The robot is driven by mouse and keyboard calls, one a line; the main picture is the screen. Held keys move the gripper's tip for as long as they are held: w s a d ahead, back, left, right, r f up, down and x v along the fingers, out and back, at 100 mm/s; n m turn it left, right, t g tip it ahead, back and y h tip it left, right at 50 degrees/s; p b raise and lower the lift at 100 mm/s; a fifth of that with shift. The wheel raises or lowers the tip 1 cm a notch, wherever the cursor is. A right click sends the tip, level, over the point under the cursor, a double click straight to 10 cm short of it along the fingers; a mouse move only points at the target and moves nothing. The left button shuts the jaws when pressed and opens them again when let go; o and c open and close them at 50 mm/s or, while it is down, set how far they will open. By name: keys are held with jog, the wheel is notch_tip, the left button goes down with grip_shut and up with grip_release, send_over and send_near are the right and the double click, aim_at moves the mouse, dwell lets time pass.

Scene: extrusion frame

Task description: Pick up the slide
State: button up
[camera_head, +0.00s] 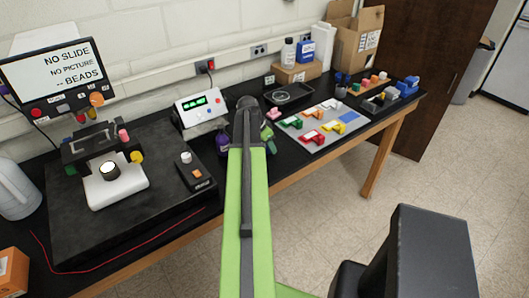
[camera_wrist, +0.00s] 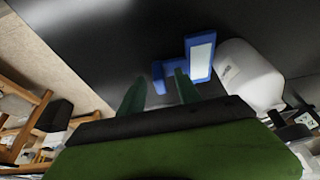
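A blue L-shaped piece with a pale rectangular panel, which looks like the slide (camera_wrist: 201,58), lies on the black surface in the wrist view. Its short blue arm reaches left toward my fingertips. My gripper (camera_wrist: 161,77) is open, its two green fingers apart with nothing seen held between them. The slide's short arm is just beyond the fingertips; I cannot tell whether they touch. In the head view my gripper (camera_head: 268,139) is partly hidden behind my arm at the bench's front edge, and I cannot make out this blue piece there.
A white rounded object (camera_wrist: 250,73) stands close right of the slide. A screen (camera_head: 55,77) reads "NO SLIDE".

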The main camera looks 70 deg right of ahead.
jog(key=shift+r, duration=0.15)
jog(key=shift+c, duration=0.4)
grip_shut()
jog(key=s+a+r+p, duration=0.7)
jog(key=s+r+p, duration=0.1)
jog(key=s, duration=0.3)
jog(key=w+d, duration=0.6)
jog(key=w, duration=0.3)
notch_tip(320, 180, down, 7)
jog(key=b, duration=0.6)
jog(key=shift+a+b, duration=0.1)
jog(key=shift+b, duration=0.25)
jog(key=shift+f+b, duration=0.55)
jog(key=shift+b, duration=0.05)
